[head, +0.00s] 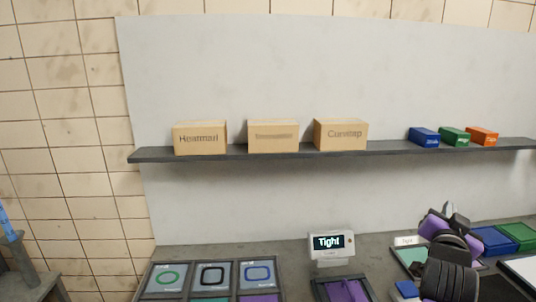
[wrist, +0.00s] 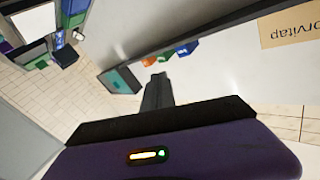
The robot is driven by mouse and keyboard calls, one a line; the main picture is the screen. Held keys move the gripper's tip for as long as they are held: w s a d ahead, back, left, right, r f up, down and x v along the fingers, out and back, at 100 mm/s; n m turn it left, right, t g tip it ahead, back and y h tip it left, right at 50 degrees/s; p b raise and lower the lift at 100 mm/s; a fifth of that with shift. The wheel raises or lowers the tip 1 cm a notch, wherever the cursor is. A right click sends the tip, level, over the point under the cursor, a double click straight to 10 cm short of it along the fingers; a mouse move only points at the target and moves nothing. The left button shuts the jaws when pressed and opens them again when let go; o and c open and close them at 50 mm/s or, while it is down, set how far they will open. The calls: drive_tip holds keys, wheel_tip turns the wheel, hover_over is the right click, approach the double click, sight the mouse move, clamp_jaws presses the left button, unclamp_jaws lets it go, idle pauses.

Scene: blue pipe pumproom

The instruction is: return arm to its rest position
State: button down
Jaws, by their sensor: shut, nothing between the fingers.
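My arm shows at the lower right of the head view, folded above the worktop, with black links and purple parts. My gripper (wrist: 158,80) shows in the wrist view as two dark fingers close together in front of a dark bar and a purple housing with a small lit strip. The fingers are shut and hold nothing. In the head view the fingertips are hard to make out among the arm parts. The gripper appears clear of the shelf and boxes.
A dark wall shelf (head: 240,155) carries cardboard boxes (head: 340,134) and small blue, green and orange boxes (head: 454,136). Below, the grey worktop (head: 280,255) holds a display reading "Tight" (head: 330,242), a tray with ring-marked cards (head: 212,275) and blue and green bins (head: 518,236) beside my arm.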

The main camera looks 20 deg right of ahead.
drive_tip(key=s+a+f+n+t+y+b, duration=0.1)
drive_tip(key=s+a+f+n+t+y, duration=0.3)
drive_tip(key=a+n, duration=0.6)
drive_tip(key=s+a+f+n+t+y+b, duration=0.15)
drive_tip(key=a+n+t+y, duration=0.5)
drive_tip(key=a, duration=0.65)
drive_tip(key=s+a+f+g+y+b, duration=0.1)
drive_tip(key=s+a+f+g, duration=0.1)
drive_tip(key=s+a+f, duration=0.3)
drive_tip(key=s+a+f+m+g+y, duration=0.1)
drive_tip(key=s+a+f, duration=0.5)
drive_tip(key=s, duration=0.6)
drive_tip(key=s+a+f+g+y+b, duration=0.1)
drive_tip(key=s+a+f+g+y, duration=0.1)
drive_tip(key=s+a+f, duration=0.3)
drive_tip(key=s+f, duration=0.2)
drive_tip(key=s, duration=0.2)
drive_tip(key=shift+s+a+f+m+g+y+b, duration=0.15)
drive_tip(key=shift+s+a+m+g+y+b, duration=0.1)
drive_tip(key=shift+a+m+g+y+b, duration=0.1)
